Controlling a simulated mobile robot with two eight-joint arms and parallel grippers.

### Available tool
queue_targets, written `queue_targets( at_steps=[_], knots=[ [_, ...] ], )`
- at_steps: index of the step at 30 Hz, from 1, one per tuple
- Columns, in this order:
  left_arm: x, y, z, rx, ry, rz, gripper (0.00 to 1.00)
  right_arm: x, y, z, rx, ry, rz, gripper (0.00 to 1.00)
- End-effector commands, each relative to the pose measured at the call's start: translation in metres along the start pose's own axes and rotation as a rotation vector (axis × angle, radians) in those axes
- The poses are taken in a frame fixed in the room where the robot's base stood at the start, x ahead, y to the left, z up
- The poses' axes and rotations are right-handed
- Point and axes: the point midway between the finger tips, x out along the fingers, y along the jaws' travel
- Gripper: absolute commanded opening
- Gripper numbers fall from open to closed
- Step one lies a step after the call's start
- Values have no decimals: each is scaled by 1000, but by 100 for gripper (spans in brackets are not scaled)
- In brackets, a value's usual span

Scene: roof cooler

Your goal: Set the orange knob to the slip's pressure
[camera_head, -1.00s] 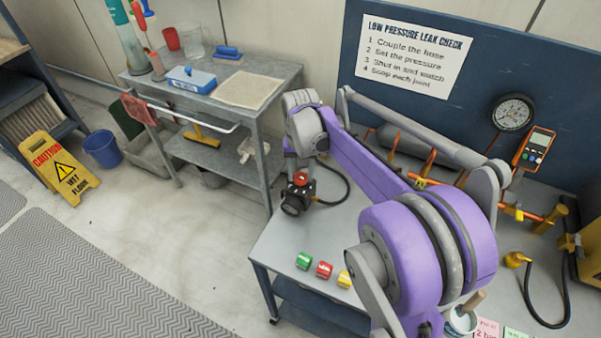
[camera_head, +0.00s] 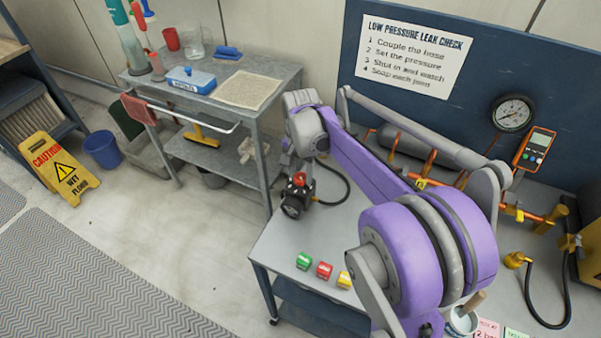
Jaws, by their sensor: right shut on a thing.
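A black pressure regulator with a round dial (camera_head: 292,207) stands near the left edge of the steel bench. Its orange-red knob (camera_head: 299,180) is on top. My right gripper (camera_head: 298,170) reaches down from above and is shut on the knob; the fingers are small and partly hidden by my wrist. The dial is too small to read. A pink slip (camera_head: 487,329) lies at the bottom edge, cut off, with a "2" and part of a word showing. A pale green slip (camera_head: 515,333) is beside it. My left gripper is not in view.
Green, red and yellow fittings (camera_head: 324,269) stand in a row at the bench's front. A black hose (camera_head: 341,185) curves from the regulator. A large wall gauge (camera_head: 513,113) and an orange handheld meter (camera_head: 535,149) are at the back right. My purple right arm covers mid-bench.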

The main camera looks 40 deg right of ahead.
Motion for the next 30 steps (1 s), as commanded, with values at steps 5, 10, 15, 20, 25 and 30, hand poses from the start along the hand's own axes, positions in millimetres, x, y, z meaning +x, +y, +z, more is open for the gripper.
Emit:
queue_targets(
  at_steps=[5, 10, 15, 20, 25, 30],
  knots=[
    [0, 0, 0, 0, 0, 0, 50, 0, 0, 0, 0, 1, 0, 0],
    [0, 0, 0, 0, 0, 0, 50, 0, 0, 0, -1, 1, 0, 67],
    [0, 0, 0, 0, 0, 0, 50, 0, 0, 0, -1, 0, 0, 79],
    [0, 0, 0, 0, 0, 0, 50, 0, 0, 0, -1, 0, 0, 79],
    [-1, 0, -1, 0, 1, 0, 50, -13, 0, 0, -1, 0, 0, 79],
    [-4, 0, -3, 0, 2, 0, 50, -45, 0, 0, -1, 0, 0, 79]
  ],
)
